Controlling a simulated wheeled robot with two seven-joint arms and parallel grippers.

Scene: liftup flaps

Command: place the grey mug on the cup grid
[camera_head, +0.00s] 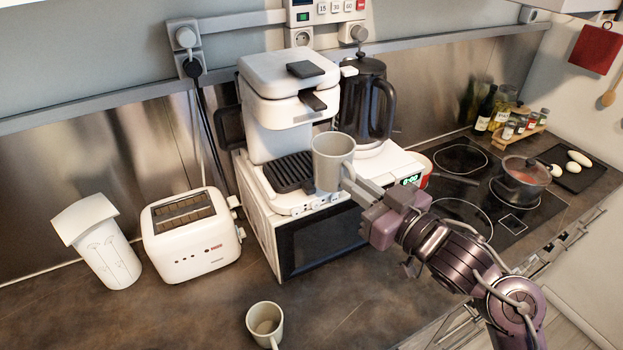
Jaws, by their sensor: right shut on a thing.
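The grey mug (328,163) is upright in the head view, in front of the white coffee machine (286,100). My right gripper (352,182) comes from the right and is shut on it at its right side. The dark cup grid (289,172) lies on the coffee machine's base, just left of the mug. The mug overlaps the grid's right edge in the picture; I cannot tell whether it touches anything below. My left gripper is not in view.
The coffee machine and a black kettle (369,100) stand on a white microwave (322,243). A toaster (191,234) and a white container (100,243) stand at left. A beige mug (265,322) stands on the counter in front. A stove with a pot (520,182) is at right.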

